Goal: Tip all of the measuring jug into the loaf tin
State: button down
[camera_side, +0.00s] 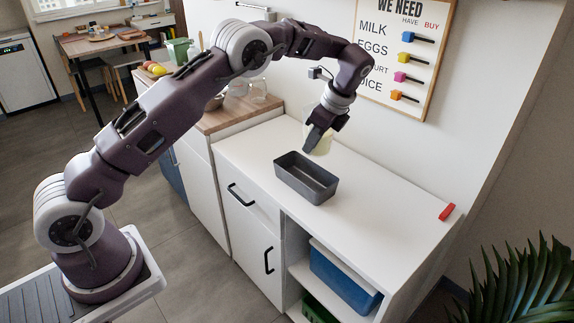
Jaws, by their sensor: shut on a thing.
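The measuring jug (323,143) is a pale, yellowish, see-through vessel. My gripper (312,144) is shut on it and partly covers it. The jug is at the far side of the loaf tin, close to its back left rim in the picture. It looks roughly upright, and I cannot tell for sure how high it is above the counter. The loaf tin (291,182) is dark grey and rectangular and stands on the white counter. The part of its inside that I see looks empty. What is in the jug is hard to make out.
The white counter (385,215) is clear to the right of the tin, apart from a small red object (447,211) near the far right end. A wall board (405,50) hangs behind. Glassware (252,90) stands on the wooden worktop at the left.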

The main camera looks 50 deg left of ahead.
aim_at(329, 138)
jog(key=w+m+t+h, duration=0.1)
jog(key=t, duration=0.2)
jog(key=w+r+t, duration=0.1)
jog(key=t, duration=0.1)
jog(key=w+m+t+h, duration=0.1)
jog(key=t, duration=0.2)
jog(key=shift+w+r+m+t+h, duration=0.25)
jog(key=shift+w+m+t+h, duration=0.05)
jog(key=shift+w, duration=0.05)
jog(key=shift+w+d+f+n+t+h, duration=0.15)
jog(key=shift+w+f+t+h, duration=0.15)
jog(key=shift+t, duration=0.5)
jog(key=shift+w+d+f+n+t+h, duration=0.1)
jog(key=shift+w+f+n+t, duration=0.1)
jog(key=shift+f+t, duration=0.45)
jog(key=shift+w+d+f+n+t+h, duration=0.15)
jog(key=shift+w+t+h, duration=0.1)
jog(key=shift+t, duration=0.7)
jog(key=shift+w+f+t, duration=0.1)
jog(key=shift+f+t, duration=0.05)
jog(key=shift+t, duration=0.15)
